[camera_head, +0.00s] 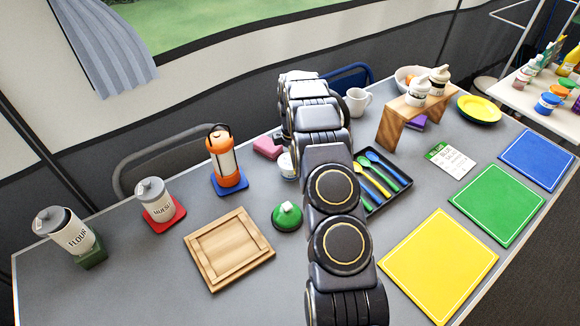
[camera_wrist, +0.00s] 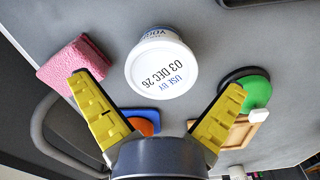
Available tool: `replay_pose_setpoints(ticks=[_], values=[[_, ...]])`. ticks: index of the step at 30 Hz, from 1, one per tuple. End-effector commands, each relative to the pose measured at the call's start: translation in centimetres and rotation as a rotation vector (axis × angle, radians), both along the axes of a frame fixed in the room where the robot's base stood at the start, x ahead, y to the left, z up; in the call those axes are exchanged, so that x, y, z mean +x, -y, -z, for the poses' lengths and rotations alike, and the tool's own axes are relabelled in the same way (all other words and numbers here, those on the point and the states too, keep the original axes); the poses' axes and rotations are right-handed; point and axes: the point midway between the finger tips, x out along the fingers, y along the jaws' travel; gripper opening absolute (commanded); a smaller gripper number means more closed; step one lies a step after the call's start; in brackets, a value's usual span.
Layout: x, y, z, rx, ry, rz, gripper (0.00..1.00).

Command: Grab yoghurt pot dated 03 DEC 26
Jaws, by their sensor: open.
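A white yoghurt pot (camera_wrist: 161,70) with the text "USE BY 03 DEC 26" on its lid stands on the grey table. In the wrist view it sits just beyond my open gripper (camera_wrist: 166,105), with a yellow-padded finger on each side of the picture below it. Nothing is between the fingers. In the head view the pot (camera_head: 286,165) is partly hidden behind my arm, and my gripper's fingers are hidden there.
A pink sponge (camera_head: 268,147) lies close left of the pot. A green-topped round thing (camera_head: 287,216), an orange lantern (camera_head: 226,160), a wooden board (camera_head: 229,248) and a black cutlery tray (camera_head: 388,205) are nearby. A white mug (camera_head: 357,101) stands behind.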

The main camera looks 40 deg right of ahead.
Motion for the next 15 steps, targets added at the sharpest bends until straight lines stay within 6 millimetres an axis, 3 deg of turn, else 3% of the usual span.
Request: replay_pose_setpoints(ticks=[6, 13, 14, 15], values=[[-0.2, -0.2, 3.4, 0.002, -0.004, 0.001, 1.00], [-0.1, -0.1, 3.6, 0.000, -0.001, 0.001, 1.00], [-0.1, -0.1, 3.6, 0.000, -0.001, 0.001, 0.96], [-0.1, -0.1, 3.6, 0.000, -0.001, 0.001, 0.79]])
